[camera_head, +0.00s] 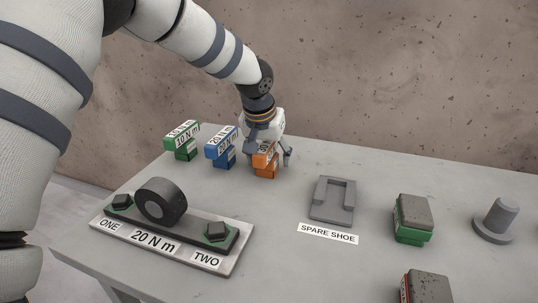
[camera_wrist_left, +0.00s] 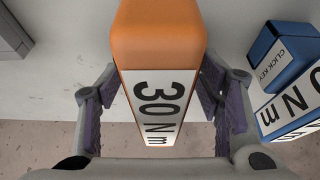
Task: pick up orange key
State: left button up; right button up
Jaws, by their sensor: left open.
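The orange key (camera_head: 264,161) stands on the slab at the back, right of the blue key. In the left wrist view the orange key (camera_wrist_left: 158,45) fills the middle, with a white "30 N m" label. My left gripper (camera_head: 270,155) is open and comes down over the orange key from above. In the left wrist view its two fingers (camera_wrist_left: 160,105) stand on either side of the key, with a gap showing at the left finger and the right finger very near it. My right gripper is not in view.
The blue 20 N m key (camera_head: 222,149) stands close on the left, also in the left wrist view (camera_wrist_left: 290,95). Beyond it is a green key (camera_head: 182,144). A plate with a roller (camera_head: 160,201), a grey spare shoe (camera_head: 333,199), a green block (camera_head: 412,218) and a grey peg (camera_head: 495,220) lie nearer.

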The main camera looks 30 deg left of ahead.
pick_arm(q)
jog(key=shift+r, duration=0.2)
jog(key=shift+c, duration=0.2)
grip_shut()
